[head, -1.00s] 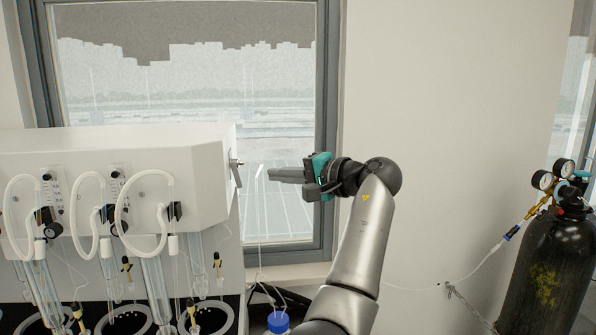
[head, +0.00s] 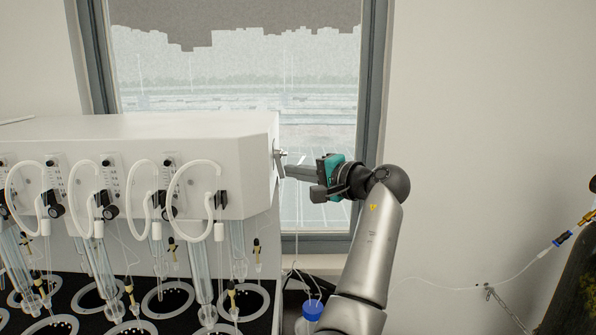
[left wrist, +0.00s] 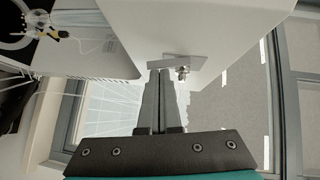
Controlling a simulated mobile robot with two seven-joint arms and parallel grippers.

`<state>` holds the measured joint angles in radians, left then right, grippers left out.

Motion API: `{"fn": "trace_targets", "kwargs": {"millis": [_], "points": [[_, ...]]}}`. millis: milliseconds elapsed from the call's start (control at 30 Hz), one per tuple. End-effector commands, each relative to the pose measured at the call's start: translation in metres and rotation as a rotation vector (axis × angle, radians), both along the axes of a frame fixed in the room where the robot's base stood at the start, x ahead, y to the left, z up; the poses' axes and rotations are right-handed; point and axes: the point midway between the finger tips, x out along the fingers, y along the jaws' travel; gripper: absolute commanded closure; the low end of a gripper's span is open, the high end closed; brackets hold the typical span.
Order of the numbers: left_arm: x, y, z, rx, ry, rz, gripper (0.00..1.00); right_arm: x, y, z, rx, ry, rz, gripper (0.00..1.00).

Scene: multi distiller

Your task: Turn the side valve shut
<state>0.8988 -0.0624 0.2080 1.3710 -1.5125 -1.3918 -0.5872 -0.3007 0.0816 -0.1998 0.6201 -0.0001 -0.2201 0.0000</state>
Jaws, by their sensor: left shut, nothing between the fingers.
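The side valve (head: 279,159) is a small metal valve on the right end wall of the white distiller housing (head: 180,140). In the left wrist view its flat lever (left wrist: 178,63) and round metal fitting (left wrist: 183,74) show just beyond the fingertips. My left gripper (head: 288,171) comes in from the right, its fingers shut with nothing between them. The fingertips (left wrist: 160,73) are right at the lever; I cannot tell whether they touch it. My right gripper is not in view.
Glass tubes with white hoses (head: 190,195) hang along the housing's front, over a black rack with white rings (head: 165,299). A blue-capped bottle (head: 312,309) stands below my arm. A window (head: 235,75) lies behind. A dark gas cylinder (head: 575,290) is at far right.

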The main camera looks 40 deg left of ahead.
Motion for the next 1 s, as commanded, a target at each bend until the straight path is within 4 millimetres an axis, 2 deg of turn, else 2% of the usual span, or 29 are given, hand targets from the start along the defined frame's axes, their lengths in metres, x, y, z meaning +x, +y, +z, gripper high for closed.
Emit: {"fn": "trace_targets", "kwargs": {"millis": [300, 700, 867, 1000], "points": [[-0.009, 0.010, -0.008, 0.161, 0.136, 0.003, 1.00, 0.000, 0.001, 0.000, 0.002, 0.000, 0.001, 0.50], [-0.010, 0.010, -0.008, 0.165, 0.139, 0.006, 1.00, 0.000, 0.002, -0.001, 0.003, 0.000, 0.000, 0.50], [-0.010, -0.008, -0.010, 0.163, 0.137, 0.001, 1.00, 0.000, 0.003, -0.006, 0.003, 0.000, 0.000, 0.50], [-0.011, -0.039, -0.012, 0.163, 0.137, -0.003, 1.00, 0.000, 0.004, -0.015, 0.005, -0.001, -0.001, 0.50]]}}
